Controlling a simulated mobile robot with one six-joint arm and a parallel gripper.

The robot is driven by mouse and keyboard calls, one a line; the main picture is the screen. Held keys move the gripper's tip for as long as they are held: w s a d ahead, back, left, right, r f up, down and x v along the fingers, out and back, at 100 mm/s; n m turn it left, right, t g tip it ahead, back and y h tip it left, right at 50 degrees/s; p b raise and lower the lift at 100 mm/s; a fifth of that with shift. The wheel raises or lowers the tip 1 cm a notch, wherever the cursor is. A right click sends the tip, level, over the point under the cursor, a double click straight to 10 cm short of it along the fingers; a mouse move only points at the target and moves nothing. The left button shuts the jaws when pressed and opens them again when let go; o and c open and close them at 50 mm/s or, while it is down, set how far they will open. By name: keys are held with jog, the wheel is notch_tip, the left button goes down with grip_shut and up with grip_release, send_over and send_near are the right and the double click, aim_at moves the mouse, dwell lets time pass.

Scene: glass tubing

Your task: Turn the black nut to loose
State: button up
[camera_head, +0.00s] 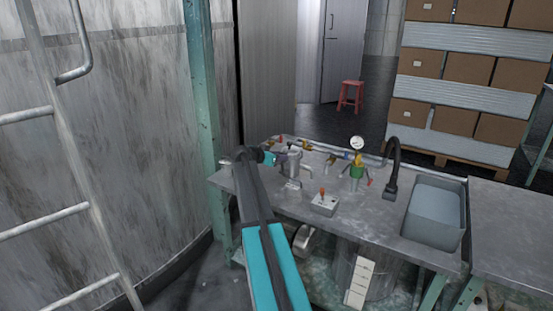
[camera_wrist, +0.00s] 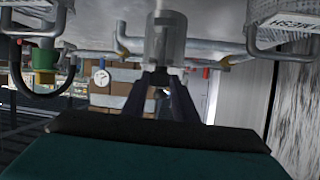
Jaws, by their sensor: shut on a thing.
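My gripper (camera_wrist: 164,76) shows in the wrist view, its dark fingers closing in at the end of a clear glass cylinder (camera_wrist: 166,42). It is shut on a small dark part there, which I take to be the black nut; the fingers mostly hide it, and how far it is turned cannot be told. In the head view my gripper (camera_head: 278,157) reaches over the left end of the metal bench (camera_head: 275,205), at the tubing beside a grey-white vessel. The nut cannot be made out in that view.
A green-and-yellow valve with a white gauge (camera_head: 357,143) stands mid-bench. A small box with an orange knob (camera_head: 324,204) sits in front. A black curved faucet (camera_head: 395,165) and a grey sink (camera_head: 436,213) are to the right. A green post (camera_head: 203,90) rises close left of my arm.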

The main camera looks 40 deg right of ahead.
jog(key=shift+s+d+r+t, duration=0.1)
jog(key=shift+s+d+t, duration=0.2)
jog(key=shift+s+d, duration=0.15)
jog(key=shift+s+n+t, duration=0.15)
jog(key=shift+n+t, duration=0.25)
jog(key=shift+n, duration=0.2)
jog(key=shift+s+d+r+n+t+y, duration=0.15)
jog(key=shift+n+t+y, duration=0.15)
jog(key=shift+n+t, duration=0.55)
jog(key=n+t+y+p, duration=0.1)
jog(key=n+t+p, duration=0.1)
jog(key=p, duration=0.1)
jog(key=shift+d+r, duration=0.1)
jog(key=shift+n+t+y+p, duration=0.3)
jog(key=shift+n+t+p, duration=0.05)
jog(key=shift+t+p, duration=0.2)
jog(key=o, duration=1.1)
jog(key=shift+f, duration=0.25)
